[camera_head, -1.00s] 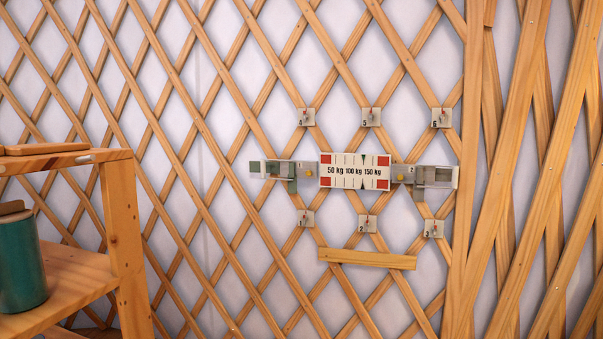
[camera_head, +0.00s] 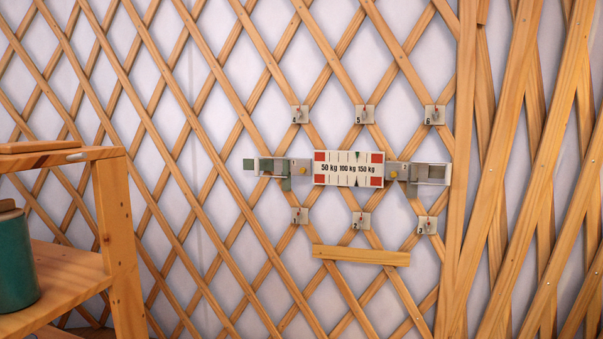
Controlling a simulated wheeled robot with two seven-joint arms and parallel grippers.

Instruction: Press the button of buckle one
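On the lattice wall, a white gauge panel (camera_head: 348,168) reads 50 kg, 100 kg, 150 kg and has red corners. A grey metal buckle (camera_head: 275,167) with a small yellow button (camera_head: 297,171) is at its left; its plate seems to bear a 1, too small to be sure. A second grey buckle (camera_head: 430,173) with a yellow button (camera_head: 393,174) is at its right, and its plate seems to bear a 2. A small grey-green piece (camera_head: 249,164) sits at the left end of the left buckle. Neither of my grippers is in view.
Several small numbered square plates with red marks, such as one marked 5 (camera_head: 365,114), sit above and below the panel. A short wooden slat (camera_head: 360,255) is below. A wooden shelf (camera_head: 120,240) with a teal canister (camera_head: 15,260) stands at left.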

